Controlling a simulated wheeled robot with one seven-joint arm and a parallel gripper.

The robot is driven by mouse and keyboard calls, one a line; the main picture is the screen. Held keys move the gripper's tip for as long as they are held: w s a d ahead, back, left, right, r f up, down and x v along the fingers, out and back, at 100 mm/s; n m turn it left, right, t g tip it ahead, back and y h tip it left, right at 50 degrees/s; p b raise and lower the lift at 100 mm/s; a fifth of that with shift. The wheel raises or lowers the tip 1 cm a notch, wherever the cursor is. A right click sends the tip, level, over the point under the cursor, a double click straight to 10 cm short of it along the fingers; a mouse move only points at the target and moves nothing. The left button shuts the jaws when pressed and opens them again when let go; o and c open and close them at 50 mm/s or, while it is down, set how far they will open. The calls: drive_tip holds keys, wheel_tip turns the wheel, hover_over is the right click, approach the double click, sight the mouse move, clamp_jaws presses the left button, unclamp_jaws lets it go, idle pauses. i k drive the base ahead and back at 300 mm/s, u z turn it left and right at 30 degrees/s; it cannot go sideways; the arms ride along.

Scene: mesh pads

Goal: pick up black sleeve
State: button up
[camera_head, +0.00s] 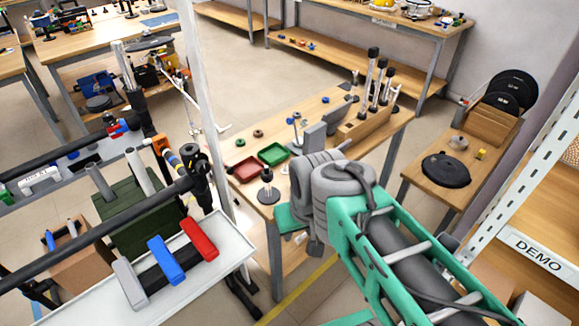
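A dark, black piece (150,273) shows between and partly under the coloured blocks in the white tray (233,250) at the lower left. I cannot tell whether it is a separate sleeve or a strip beneath them. A grey block (130,283), a blue block (166,260) and a red block (199,238) lie side by side across it. My green and grey arm reaches in from the lower right, well to the right of the tray. My gripper cannot be made out, and no fingertips show.
A wooden table (330,120) in the middle holds a red tray (246,169), a green tray (273,154) and upright tools. A white post (205,90) stands between this table and the left rack. Dark rails (90,230) cross above the left shelf.

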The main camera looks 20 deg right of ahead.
sight(267, 172)
drive_tip(key=z, duration=0.5)
drive_tip(key=k, duration=1.15)
drive_tip(key=u, duration=0.5)
drive_tip(key=i, duration=0.8)
drive_tip(key=u, duration=0.75)
drive_tip(key=i, duration=0.35)
